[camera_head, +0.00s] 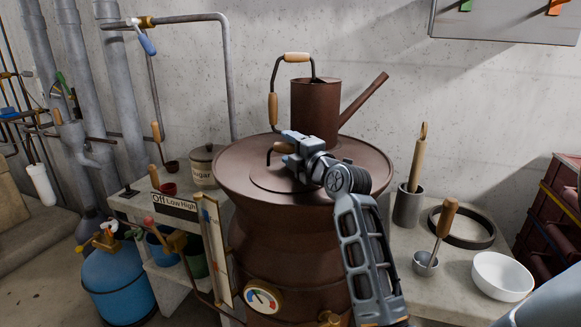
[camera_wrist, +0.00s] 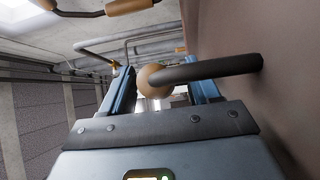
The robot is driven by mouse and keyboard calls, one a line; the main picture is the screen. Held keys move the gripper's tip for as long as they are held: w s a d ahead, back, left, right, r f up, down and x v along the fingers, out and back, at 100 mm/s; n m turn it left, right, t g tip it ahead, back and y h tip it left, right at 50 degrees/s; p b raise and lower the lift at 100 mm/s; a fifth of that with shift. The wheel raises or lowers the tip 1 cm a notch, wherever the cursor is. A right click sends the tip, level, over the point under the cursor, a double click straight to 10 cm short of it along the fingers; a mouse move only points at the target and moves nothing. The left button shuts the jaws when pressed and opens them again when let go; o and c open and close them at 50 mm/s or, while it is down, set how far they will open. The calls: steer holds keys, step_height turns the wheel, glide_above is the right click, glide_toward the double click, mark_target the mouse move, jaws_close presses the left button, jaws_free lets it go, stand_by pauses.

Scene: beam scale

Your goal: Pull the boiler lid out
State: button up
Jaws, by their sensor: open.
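The boiler (camera_head: 275,245) is a large rust-brown drum in the middle of the head view. Its lid (camera_head: 268,181) is a round brown disc lying in the boiler's top. A dark bent handle with a wooden grip (camera_head: 284,147) rises from the lid. My gripper (camera_head: 290,146) is over the lid at this handle, partly covering it. In the wrist view, my gripper (camera_wrist: 162,88) is open, with the round wooden grip end (camera_wrist: 151,80) and dark handle rod (camera_wrist: 215,69) between or just beyond its fingers. I cannot tell whether they touch.
A brown watering can (camera_head: 316,112) with a long spout stands on the boiler top behind my gripper. A sugar pot (camera_head: 203,168) is on the left ledge. A metal cup with a wooden-handled tool (camera_head: 408,206) and a white bowl (camera_head: 502,275) are on the right bench.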

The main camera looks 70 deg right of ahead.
steer(key=shift+c, duration=0.2)
jaws_close()
stand_by(0.4)
